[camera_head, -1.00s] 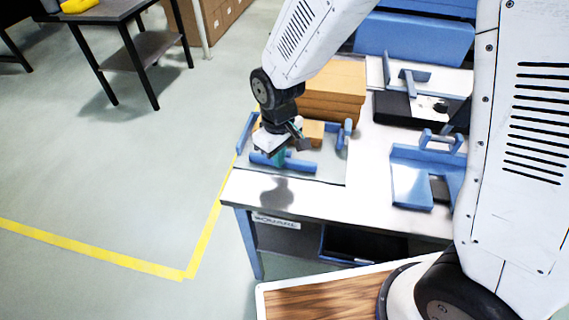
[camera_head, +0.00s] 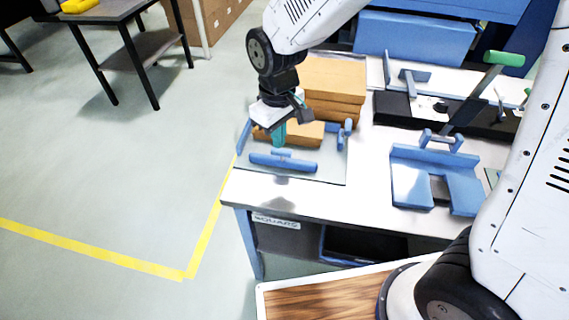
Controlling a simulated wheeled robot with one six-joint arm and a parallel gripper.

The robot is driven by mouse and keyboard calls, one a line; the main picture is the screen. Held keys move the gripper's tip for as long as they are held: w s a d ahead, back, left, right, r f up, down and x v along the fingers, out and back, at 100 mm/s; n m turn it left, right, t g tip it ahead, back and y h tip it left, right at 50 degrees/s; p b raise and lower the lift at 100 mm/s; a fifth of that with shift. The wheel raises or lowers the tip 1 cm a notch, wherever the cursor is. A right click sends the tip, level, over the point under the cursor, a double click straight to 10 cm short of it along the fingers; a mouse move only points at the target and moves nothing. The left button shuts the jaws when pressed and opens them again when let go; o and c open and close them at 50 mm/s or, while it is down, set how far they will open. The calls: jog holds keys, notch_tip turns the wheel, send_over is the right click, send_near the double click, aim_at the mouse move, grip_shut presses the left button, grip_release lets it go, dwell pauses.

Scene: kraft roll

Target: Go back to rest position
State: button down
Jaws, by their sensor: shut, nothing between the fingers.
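My gripper (camera_head: 278,138) hangs over the left part of the workbench, its teal fingers pointing down. It is shut and holds nothing. It is above the grey plate (camera_head: 325,174) with blue stops, in front of a small brown block (camera_head: 305,136) that it partly hides. A blue bar with a raised handle (camera_head: 284,162) lies along the plate's front, just below the fingertips. My arm reaches in from the top of the picture.
Stacked brown boxes (camera_head: 333,80) stand behind the plate. A blue fixture (camera_head: 412,175) and a black device with a green-handled lever (camera_head: 503,58) are on the right of the bench (camera_head: 300,198). A dark table (camera_head: 120,12) stands far left. The floor at left is clear.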

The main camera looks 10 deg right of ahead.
dwell(0.3)
jog(key=s+d+r+m, duration=0.4)
jog(key=s+d+r, duration=0.4)
jog(key=s+d, duration=0.1)
jog(key=s+d+r+m+t, duration=0.1)
jog(key=s+d+r+m, duration=0.3)
jog(key=s+d+r, duration=0.3)
jog(key=s+d, duration=0.3)
jog(key=d, duration=0.1)
jog(key=shift+s+d+r, duration=0.3)
jog(key=shift+d+r, duration=0.05)
jog(key=shift+d, duration=0.05)
jog(key=shift+a, duration=0.1)
